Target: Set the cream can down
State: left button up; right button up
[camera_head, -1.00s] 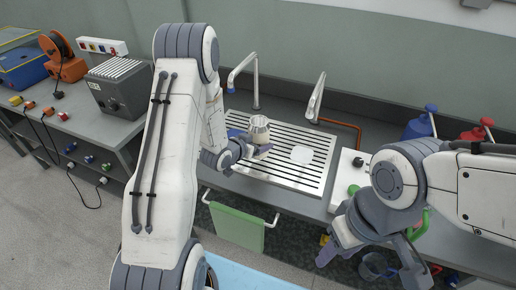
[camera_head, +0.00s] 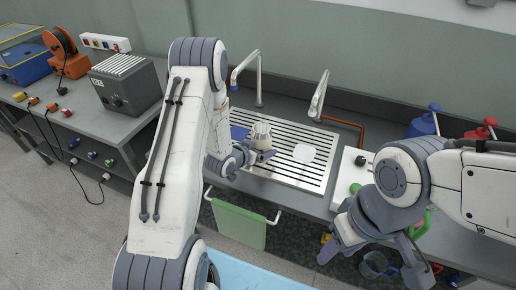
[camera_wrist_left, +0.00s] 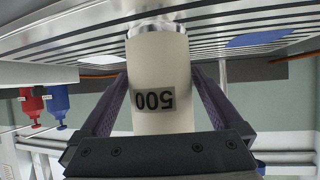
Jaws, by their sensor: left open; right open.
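The cream can (camera_head: 261,132) stands upright on the slatted metal drainer (camera_head: 318,180). My left gripper (camera_head: 258,153) is open, with one finger on each side of the can. A gap shows beside the can in the wrist view (camera_wrist_left: 160,105). In the head view my left arm hides part of the drainer. My right gripper (camera_head: 370,262) is open and empty in front of the bench.
A white round disc (camera_head: 304,152) lies on the drainer right of the can; a blue patch (camera_head: 238,132) is to its left. Two taps (camera_head: 319,95) rise behind. A green cloth (camera_head: 238,224) hangs on the front rail. Blue and red bottles (camera_head: 424,124) stand at right.

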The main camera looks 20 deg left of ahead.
pick_arm(q)
jog(key=shift+s+r, duration=0.1)
jog(key=shift+r, duration=0.1)
jog(key=v, duration=1.2)
jog(key=s+d+r+m+g+y, duration=0.1)
jog(key=s+d+r+m+g, duration=0.15)
jog(key=d, duration=0.35)
jog(key=s+d+r+m+g, duration=0.1)
jog(key=d+r+g, duration=0.2)
jog(key=d, duration=0.3)
jog(key=s+d+r+g, duration=0.3)
jog(key=s+d+r, duration=0.1)
jog(key=s, duration=0.7)
jog(key=s+d+r+m+g, duration=0.1)
jog(key=s+d+r+g, duration=0.2)
jog(key=s, duration=0.8)
jog(key=shift+d+r+y+p, duration=0.4)
jog(key=shift+d+r, duration=0.15)
jog(key=shift+r, duration=0.15)
